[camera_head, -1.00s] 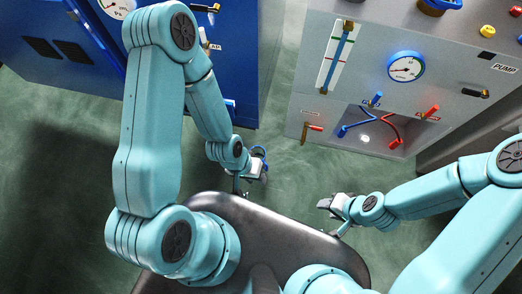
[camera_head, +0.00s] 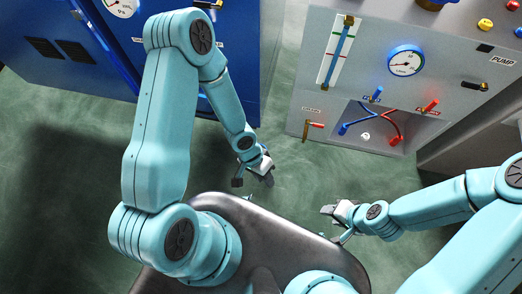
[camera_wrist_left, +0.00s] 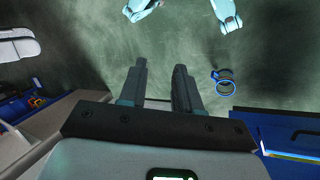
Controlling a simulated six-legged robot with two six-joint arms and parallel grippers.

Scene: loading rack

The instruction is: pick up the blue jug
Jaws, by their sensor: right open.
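A round thing with a blue rim and a small blue handle, which looks like the blue jug (camera_wrist_left: 225,88), shows in the left wrist view against the green floor. It is to the right of my left gripper's fingers and apart from them. In the head view I cannot make the jug out; my left arm may hide it. My left gripper (camera_head: 269,180) hangs over the floor near my base. Its two fingers (camera_wrist_left: 161,88) stand apart with nothing visible between them. My right gripper (camera_head: 328,210) is open and empty to the right of it.
A blue cabinet (camera_head: 60,75) with a gauge stands at the back left. A grey pump panel (camera_head: 440,95) with a gauge, levers and a recess holding red and blue pipes stands at the right. Green floor (camera_head: 285,165) lies open between them.

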